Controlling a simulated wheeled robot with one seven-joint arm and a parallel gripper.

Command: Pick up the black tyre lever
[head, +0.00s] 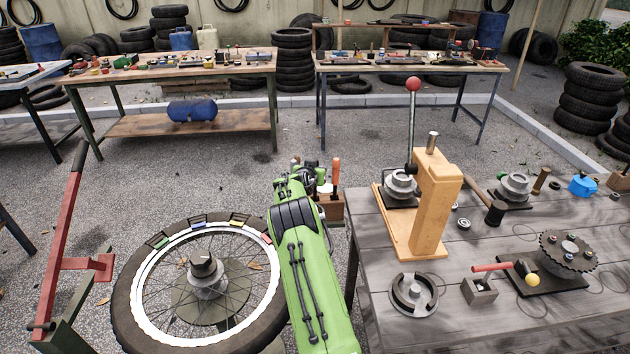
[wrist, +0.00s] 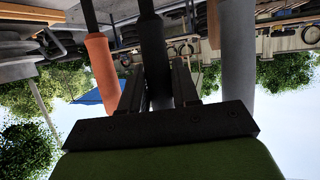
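The black tyre lever (wrist: 153,45) stands in the middle of the wrist view, between the two fingers of my gripper (wrist: 159,75). The fingers sit close together, one on each side of it, and appear shut on it. Its end near the palm is partly hidden by the fingers. In the head view my gripper (head: 309,178) is small, beyond my green forearm, beside a brown wooden holder (head: 332,209). The black lever cannot be made out clearly there.
An orange-handled tool (head: 336,172) stands in the holder; it also shows left of the fingers in the wrist view (wrist: 103,70). A thick grey bar (wrist: 238,45) stands to the right. A wheel (head: 135,290) lies left of my arm; a cluttered workbench (head: 455,325) stands right.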

